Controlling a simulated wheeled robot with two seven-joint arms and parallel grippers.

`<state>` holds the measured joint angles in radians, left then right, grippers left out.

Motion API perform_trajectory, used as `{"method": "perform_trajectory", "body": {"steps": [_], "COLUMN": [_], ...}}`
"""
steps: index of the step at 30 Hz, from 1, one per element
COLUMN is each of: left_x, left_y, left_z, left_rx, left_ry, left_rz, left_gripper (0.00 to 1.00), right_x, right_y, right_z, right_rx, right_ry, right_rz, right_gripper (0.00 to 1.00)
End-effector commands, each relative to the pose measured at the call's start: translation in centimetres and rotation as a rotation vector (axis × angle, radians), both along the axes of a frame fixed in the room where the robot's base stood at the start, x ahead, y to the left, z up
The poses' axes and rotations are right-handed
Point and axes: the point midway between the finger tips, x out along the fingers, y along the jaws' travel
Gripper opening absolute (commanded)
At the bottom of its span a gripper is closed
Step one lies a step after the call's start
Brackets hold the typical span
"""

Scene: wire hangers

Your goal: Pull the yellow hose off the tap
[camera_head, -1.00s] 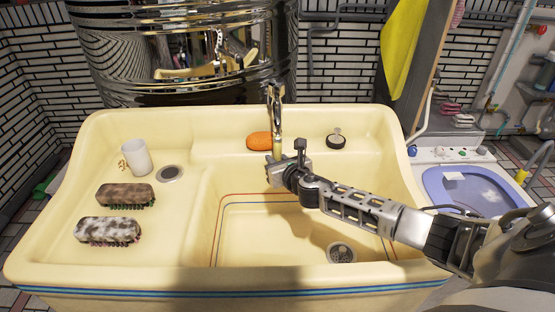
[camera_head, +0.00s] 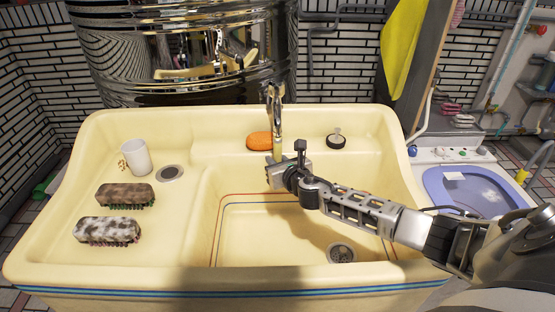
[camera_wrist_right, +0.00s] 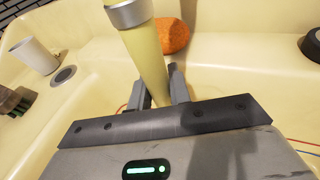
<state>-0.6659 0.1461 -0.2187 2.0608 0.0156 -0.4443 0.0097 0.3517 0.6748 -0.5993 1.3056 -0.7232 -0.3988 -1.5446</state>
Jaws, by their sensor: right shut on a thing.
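The chrome tap (camera_head: 275,108) points down over the back of the sink. The yellow hose (camera_head: 278,147) hangs below it; in the right wrist view the hose (camera_wrist_right: 147,52) meets the tap's metal ring (camera_wrist_right: 130,13) with no gap that I can see. My right gripper (camera_head: 273,173) is shut on the hose below the ring; in the wrist view its fingers (camera_wrist_right: 160,92) stand on either side of the hose. The hose's lower end is hidden by the gripper. My left gripper is not in view.
The cream sink (camera_head: 130,272) surrounds the gripper. An orange soap or sponge (camera_head: 259,141) lies close behind it, and a dark round stopper (camera_head: 336,141) sits to the right. A white cup (camera_head: 136,157) and two brushes (camera_head: 125,195) are at the left. The basin below is empty.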

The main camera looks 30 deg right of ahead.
Motion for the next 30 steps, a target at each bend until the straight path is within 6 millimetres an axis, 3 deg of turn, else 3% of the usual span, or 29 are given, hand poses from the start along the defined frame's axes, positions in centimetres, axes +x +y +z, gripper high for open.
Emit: {"method": "perform_trajectory", "body": {"steps": [30], "left_x": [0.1], "left_y": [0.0], "left_z": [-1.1], "left_rx": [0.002], "left_ry": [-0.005], "left_rz": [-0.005], "left_gripper": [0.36], "right_x": [0.0], "right_y": [0.0], "right_z": [-1.7], "right_rx": [0.0], "right_ry": [0.001], "right_rz": [0.0], "right_gripper": [0.0]}}
